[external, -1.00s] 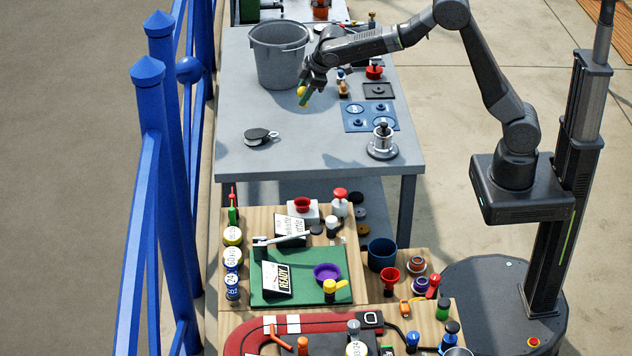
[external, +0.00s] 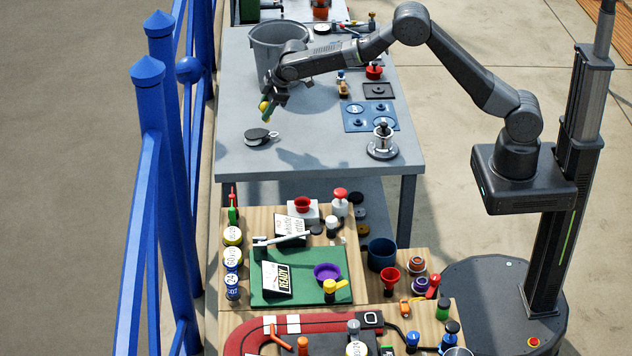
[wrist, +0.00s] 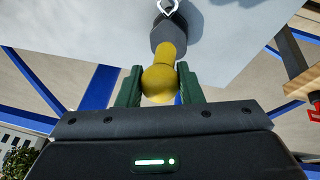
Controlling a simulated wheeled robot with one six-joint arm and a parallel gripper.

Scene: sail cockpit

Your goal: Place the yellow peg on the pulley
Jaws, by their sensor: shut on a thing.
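The yellow peg (wrist: 160,80) with a round knob end is between the green fingers of my gripper (wrist: 160,88) in the wrist view. My gripper is shut on it. In the external view the peg (external: 264,106) shows as a small yellow spot at my gripper (external: 268,107), above the grey table. The pulley (external: 257,137), dark with a pale rim and a metal shackle, lies on the table just below and left of the gripper. In the wrist view the pulley (wrist: 164,32) shows beyond the peg, partly hidden by it. I cannot tell whether peg and pulley touch.
A grey bucket (external: 268,66) stands behind my gripper. A blue plate (external: 368,118) and a silver winch (external: 382,143) are on the right of the grey table (external: 230,165). Blue railings (external: 170,200) run along the left. The table around the pulley is clear.

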